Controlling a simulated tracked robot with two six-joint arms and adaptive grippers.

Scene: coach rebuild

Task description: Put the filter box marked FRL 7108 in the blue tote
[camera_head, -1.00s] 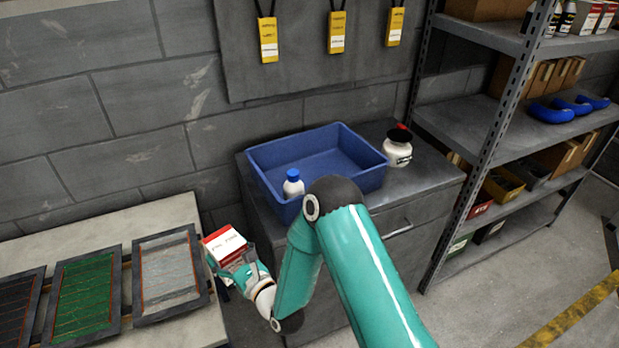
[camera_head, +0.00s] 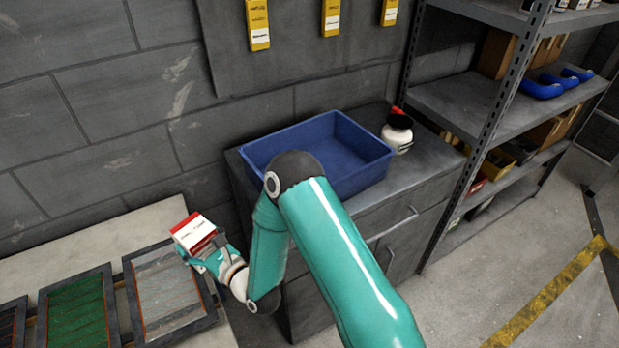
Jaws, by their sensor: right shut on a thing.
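A red and white filter box (camera_head: 194,232) is in my right gripper (camera_head: 204,251), which is shut on it. The box is tilted and held near the right end of the light bench, left of the grey cabinet. The lettering on its white face is too small to read now. The blue tote (camera_head: 350,160) stands on the grey cabinet, up and to the right of the gripper. My right arm hides the tote's front left part, and its visible inside looks empty. My left gripper is not in view.
A white jar with a black top (camera_head: 397,136) stands right of the tote. Framed panels (camera_head: 168,290) lie on the light bench (camera_head: 90,236). A metal shelf rack (camera_head: 497,110) stands at right. Yellow tags (camera_head: 258,24) hang on the wall board.

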